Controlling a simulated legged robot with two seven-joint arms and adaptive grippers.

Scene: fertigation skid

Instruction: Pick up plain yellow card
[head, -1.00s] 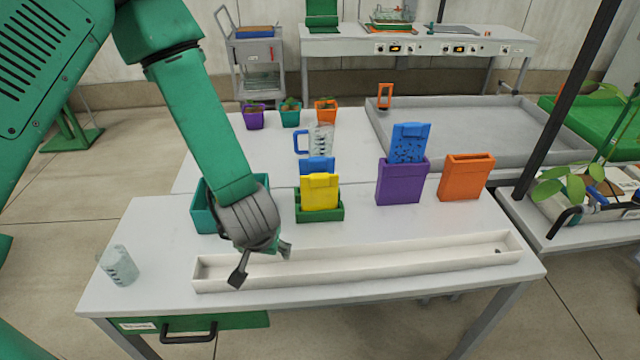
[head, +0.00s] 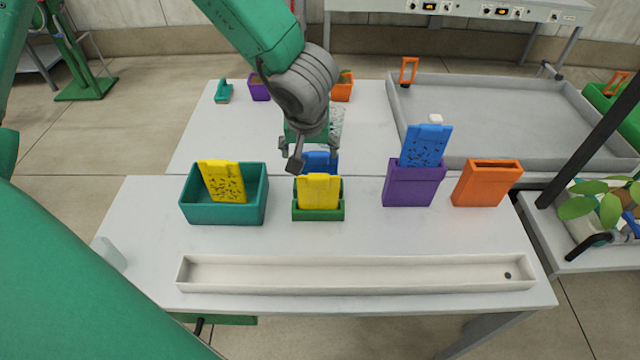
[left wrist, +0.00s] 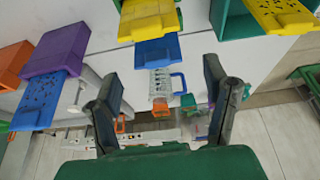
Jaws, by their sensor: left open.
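The plain yellow card (head: 319,191) stands upright in a small green holder (head: 318,214) in the middle of the table. A blue card (head: 320,162) stands just behind it. Both also show at the top of the left wrist view, the yellow card (left wrist: 148,20) and the blue card (left wrist: 157,51). A speckled yellow card (head: 222,182) leans in a teal bin (head: 224,216) to the left. My left gripper (head: 316,160) is open and empty, above and behind the plain yellow card, its fingers spread to either side. My right gripper is not in view.
A purple holder (head: 410,188) with a speckled blue card (head: 426,145) and an empty orange holder (head: 487,184) stand to the right. A long white trough (head: 355,274) lies along the front. A large grey tray (head: 490,155) sits behind.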

